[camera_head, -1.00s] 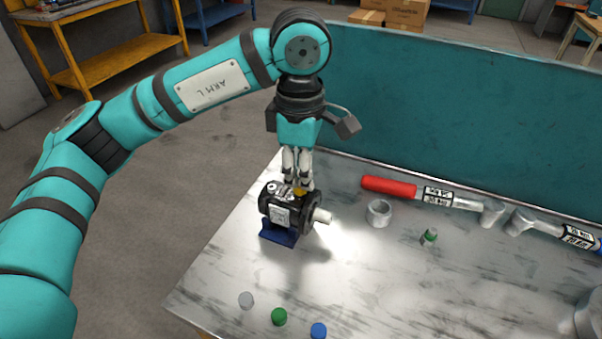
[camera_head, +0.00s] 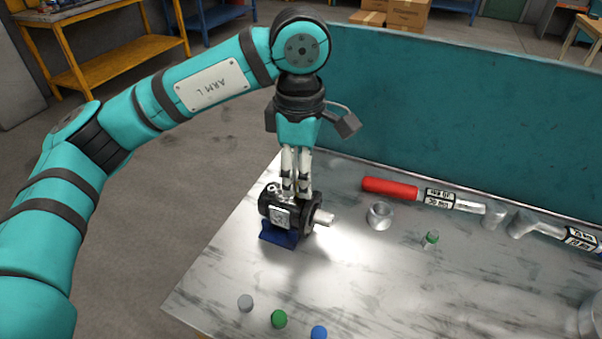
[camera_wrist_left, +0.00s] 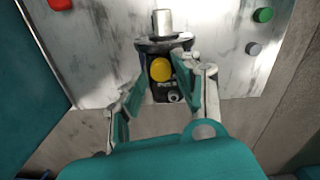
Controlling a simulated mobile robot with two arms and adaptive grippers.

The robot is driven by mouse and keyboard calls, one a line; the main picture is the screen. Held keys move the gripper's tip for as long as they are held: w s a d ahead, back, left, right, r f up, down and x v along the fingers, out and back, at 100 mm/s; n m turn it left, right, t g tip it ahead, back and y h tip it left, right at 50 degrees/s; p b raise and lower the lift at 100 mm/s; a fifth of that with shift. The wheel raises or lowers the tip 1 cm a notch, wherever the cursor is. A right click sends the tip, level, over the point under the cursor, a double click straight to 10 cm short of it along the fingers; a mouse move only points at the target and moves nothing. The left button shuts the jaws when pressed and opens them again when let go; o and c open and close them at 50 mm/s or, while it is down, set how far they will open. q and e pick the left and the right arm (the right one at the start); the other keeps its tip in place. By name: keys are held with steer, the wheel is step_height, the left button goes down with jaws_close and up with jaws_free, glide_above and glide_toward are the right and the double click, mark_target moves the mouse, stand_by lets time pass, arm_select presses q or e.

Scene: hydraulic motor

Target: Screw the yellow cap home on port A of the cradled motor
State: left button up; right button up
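The black motor (camera_head: 270,208) sits in a blue cradle (camera_head: 279,236) on the left of the bench, its metal shaft pointing right. In the left wrist view, the yellow cap (camera_wrist_left: 161,69) is seen from above on the motor (camera_wrist_left: 158,93). My left gripper (camera_head: 296,197) points down over the motor and hides the cap in the head view. In the wrist view the fingers of my left gripper (camera_wrist_left: 157,80) stand apart, the right one close beside the cap, the left one farther off. Contact cannot be told. My right gripper is not in view.
Grey (camera_head: 245,302), green (camera_head: 279,318) and blue (camera_head: 319,332) caps lie near the front edge. A metal ring (camera_head: 380,215), a small green-topped part (camera_head: 430,238) and a red-handled tool (camera_head: 390,187) lie right of the motor. A teal panel (camera_head: 450,110) backs the bench.

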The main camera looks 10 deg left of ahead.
arm_select(q)
steer(key=shift+n, duration=1.6)
steer(key=shift+d+n, duration=0.1)
steer(key=shift+n, duration=0.7)
steer(key=shift+s+r+n, duration=0.1)
steer(key=shift+n, duration=0.6)
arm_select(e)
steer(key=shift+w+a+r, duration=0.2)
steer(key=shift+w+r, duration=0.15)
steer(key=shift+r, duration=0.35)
arm_select(q)
steer(key=shift+b, duration=0.4)
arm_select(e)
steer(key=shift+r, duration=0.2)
arm_select(q)
steer(key=shift+c, duration=0.4)
jaws_close()
